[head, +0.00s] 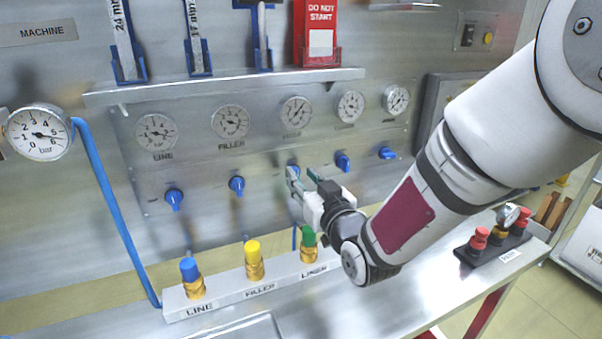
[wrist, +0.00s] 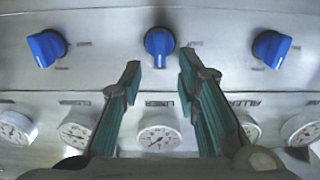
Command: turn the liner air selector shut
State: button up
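The liner air selector appears to be the blue knob (head: 293,170), third from the left in the panel's row, below the third gauge. In the head view my gripper partly hides it. In the wrist view, which is upside down, this knob (wrist: 159,45) is near the top centre, its grip roughly in line with the picture's vertical. My gripper (head: 302,180) is open, its green-padded fingers pointing at the panel. In the wrist view the fingertips (wrist: 158,72) are apart, on either side of the knob's line and just short of it in the picture; no contact is visible.
Blue knobs (head: 237,185) (head: 343,161) flank it. Gauges (head: 296,112) sit above, under a shelf (head: 225,88) with tools and a red tag (head: 320,32). Below, a block carries blue, yellow and green-topped fittings (head: 309,244). A blue hose (head: 112,210) runs at left.

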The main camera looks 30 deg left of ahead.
jog(key=shift+x, duration=1.15)
jog(key=shift+d, duration=0.1)
grip_shut()
jog(key=shift+n, duration=0.3)
jog(key=shift+s+a+f+n+b, duration=0.2)
jog(key=shift+f+n+b, duration=0.1)
jog(key=shift+n+b, duration=2.2)
jog(key=shift+s+a+f+n+b, duration=0.25)
jog(key=shift+n+b, duration=1.55)
jog(key=shift+n, duration=1.45)
jog(key=shift+s+a+f+n+b, duration=0.1)
jog(key=shift+s+f+n+b, duration=0.15)
jog(key=shift+n+b, duration=2.25)
jog(key=shift+n+p, duration=0.3)
jog(key=shift+n, duration=0.25)
